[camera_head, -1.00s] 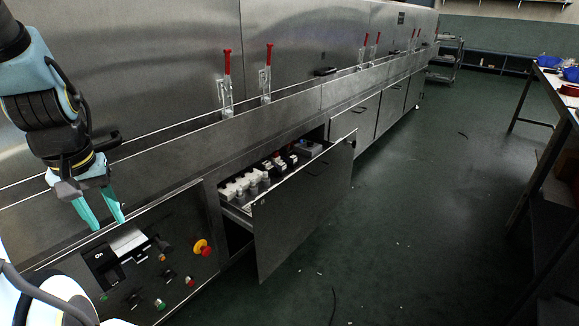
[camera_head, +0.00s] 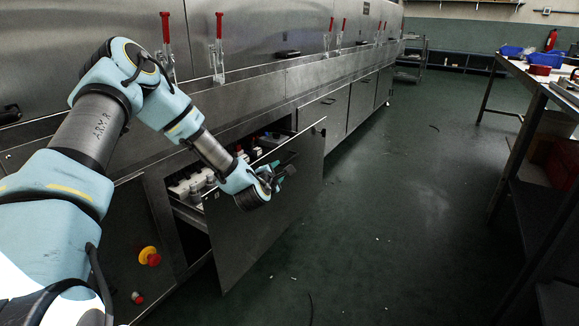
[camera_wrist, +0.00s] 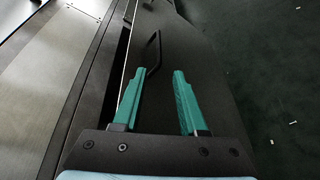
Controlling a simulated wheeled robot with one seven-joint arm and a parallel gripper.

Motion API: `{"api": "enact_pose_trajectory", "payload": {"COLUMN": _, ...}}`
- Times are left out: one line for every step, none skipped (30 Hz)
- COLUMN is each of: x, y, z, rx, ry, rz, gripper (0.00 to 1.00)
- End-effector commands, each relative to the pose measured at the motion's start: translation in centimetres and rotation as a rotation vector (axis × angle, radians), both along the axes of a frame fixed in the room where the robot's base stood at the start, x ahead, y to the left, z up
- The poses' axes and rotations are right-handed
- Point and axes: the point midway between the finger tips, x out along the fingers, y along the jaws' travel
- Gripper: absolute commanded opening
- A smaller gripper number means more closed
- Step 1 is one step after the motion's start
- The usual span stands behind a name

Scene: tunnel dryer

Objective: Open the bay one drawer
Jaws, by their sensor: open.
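The bay one drawer (camera_head: 243,238) is a dark metal front in the long steel dryer. It stands pulled out, with white and dark items showing inside behind it. My gripper (camera_head: 272,172) is over the upper part of the drawer front, near its top edge. In the wrist view my gripper (camera_wrist: 160,92) is open, its two teal fingers apart with nothing between them. The dark bar handle (camera_wrist: 154,51) on the drawer front (camera_wrist: 190,60) lies just beyond the fingertips. My arm hides part of the drawer's inside.
A control panel with a red and yellow emergency stop (camera_head: 149,256) is left of the drawer. Red-handled clamps (camera_head: 219,48) stand along the dryer. Closed fronts (camera_head: 322,117) continue beyond. A workbench (camera_head: 543,82) is at right. The green floor (camera_head: 400,220) between is mostly clear.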

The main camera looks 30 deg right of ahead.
Motion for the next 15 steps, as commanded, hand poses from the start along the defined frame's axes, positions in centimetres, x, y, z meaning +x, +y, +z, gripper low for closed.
{"api": "enact_pose_trajectory", "payload": {"x": 0.0, "y": -0.4, "z": -0.5, "rx": -0.037, "ry": 0.011, "rz": 0.018, "gripper": 0.42}}
{"api": "enact_pose_trajectory", "payload": {"x": 0.0, "y": -0.5, "z": -0.6, "rx": -0.054, "ry": 0.016, "rz": 0.027, "gripper": 0.42}}
{"api": "enact_pose_trajectory", "payload": {"x": 0.2, "y": -0.7, "z": -0.6, "rx": -0.07, "ry": 0.019, "rz": 0.035, "gripper": 0.42}}
{"api": "enact_pose_trajectory", "payload": {"x": 0.2, "y": -0.8, "z": -0.6, "rx": -0.077, "ry": 0.02, "rz": 0.038, "gripper": 0.42}}
{"api": "enact_pose_trajectory", "payload": {"x": 0.4, "y": -1.0, "z": -0.7, "rx": -0.083, "ry": 0.021, "rz": 0.041, "gripper": 0.42}}
{"api": "enact_pose_trajectory", "payload": {"x": 0.7, "y": -1.3, "z": -0.7, "rx": -0.086, "ry": 0.022, "rz": 0.042, "gripper": 0.42}}
{"api": "enact_pose_trajectory", "payload": {"x": 0.9, "y": -1.5, "z": -0.8, "rx": -0.086, "ry": 0.022, "rz": 0.042, "gripper": 0.42}}
{"api": "enact_pose_trajectory", "payload": {"x": 1.2, "y": -1.8, "z": -0.9, "rx": -0.085, "ry": 0.022, "rz": 0.041, "gripper": 0.42}}
{"api": "enact_pose_trajectory", "payload": {"x": 1.7, "y": -2.2, "z": -1.0, "rx": -0.085, "ry": 0.02, "rz": 0.041, "gripper": 0.42}}
{"api": "enact_pose_trajectory", "payload": {"x": 2.0, "y": -2.5, "z": -1.2, "rx": -0.085, "ry": 0.02, "rz": 0.041, "gripper": 0.42}}
{"api": "enact_pose_trajectory", "payload": {"x": 2.5, "y": -2.8, "z": -1.3, "rx": -0.085, "ry": 0.02, "rz": 0.041, "gripper": 0.42}}
{"api": "enact_pose_trajectory", "payload": {"x": 3.0, "y": -3.3, "z": -1.5, "rx": -0.085, "ry": 0.019, "rz": 0.041, "gripper": 0.42}}
{"api": "enact_pose_trajectory", "payload": {"x": 3.4, "y": -3.8, "z": -1.6, "rx": -0.084, "ry": 0.02, "rz": 0.041, "gripper": 0.42}}
{"api": "enact_pose_trajectory", "payload": {"x": 3.9, "y": -4.1, "z": -1.7, "rx": -0.083, "ry": 0.019, "rz": 0.04, "gripper": 0.42}}
{"api": "enact_pose_trajectory", "payload": {"x": 4.4, "y": -4.6, "z": -1.9, "rx": -0.083, "ry": 0.019, "rz": 0.04, "gripper": 0.42}}
